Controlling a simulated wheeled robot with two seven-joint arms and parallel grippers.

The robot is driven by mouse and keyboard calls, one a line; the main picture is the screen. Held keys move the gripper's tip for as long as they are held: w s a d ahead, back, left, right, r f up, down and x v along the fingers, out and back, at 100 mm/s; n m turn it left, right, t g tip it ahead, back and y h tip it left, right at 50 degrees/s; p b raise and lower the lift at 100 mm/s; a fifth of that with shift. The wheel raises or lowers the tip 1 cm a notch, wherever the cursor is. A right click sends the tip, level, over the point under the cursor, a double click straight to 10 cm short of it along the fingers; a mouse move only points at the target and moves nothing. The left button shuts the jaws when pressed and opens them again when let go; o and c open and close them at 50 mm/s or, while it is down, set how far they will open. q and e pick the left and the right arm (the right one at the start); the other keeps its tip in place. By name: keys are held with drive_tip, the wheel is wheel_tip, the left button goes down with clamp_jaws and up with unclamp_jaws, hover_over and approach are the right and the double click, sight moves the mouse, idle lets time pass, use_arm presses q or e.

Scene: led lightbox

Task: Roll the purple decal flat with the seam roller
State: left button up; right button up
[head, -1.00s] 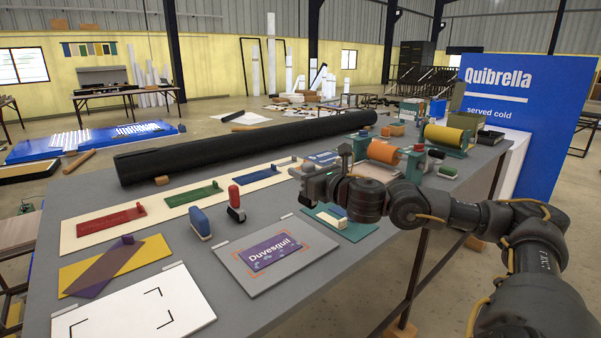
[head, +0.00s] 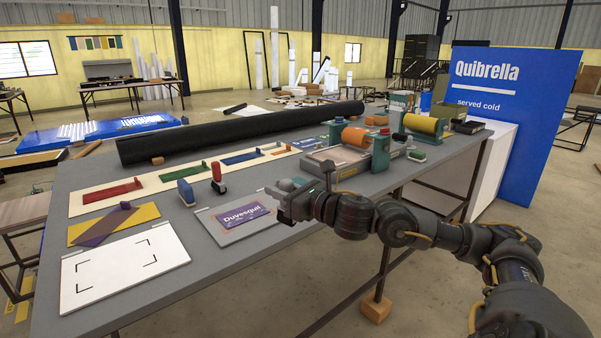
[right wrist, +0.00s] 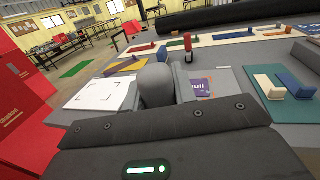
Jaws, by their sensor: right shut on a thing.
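The purple decal (head: 243,215) with white "Duvesquil" lettering lies on a grey plate (head: 214,229) on the bench. It also shows partly in the right wrist view (right wrist: 200,87), behind my gripper. My right gripper (head: 284,199) is just right of the decal, covering the plate's right side. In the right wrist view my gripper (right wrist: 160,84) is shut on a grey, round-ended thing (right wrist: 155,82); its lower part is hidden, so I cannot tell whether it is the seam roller. A red-handled tool with a dark base (head: 217,178) stands behind the plate. My left gripper is not in view.
A blue block tool (head: 186,192) stands beside the red-handled one. A white marked board (head: 125,266) and a yellow plate with a purple strip (head: 113,224) lie left. A long black roll (head: 240,130) lies behind. A teal board with blocks (right wrist: 280,85) is right of my gripper.

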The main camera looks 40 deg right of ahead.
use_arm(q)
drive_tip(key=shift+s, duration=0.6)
use_arm(e)
drive_tip(key=s+a+f+n+g+y, duration=0.1)
drive_tip(key=s+a+f+y, duration=0.1)
drive_tip(key=s+a+f, duration=0.4)
drive_tip(key=s+a+f+n+y, duration=0.2)
drive_tip(key=s+a+f, duration=0.4)
drive_tip(key=a+f, duration=0.4)
wheel_tip(320, 180, down, 3)
drive_tip(key=shift+s+a+g+y, duration=0.25)
drive_tip(key=shift+a+g+y, duration=0.05)
drive_tip(key=shift+g, duration=0.1)
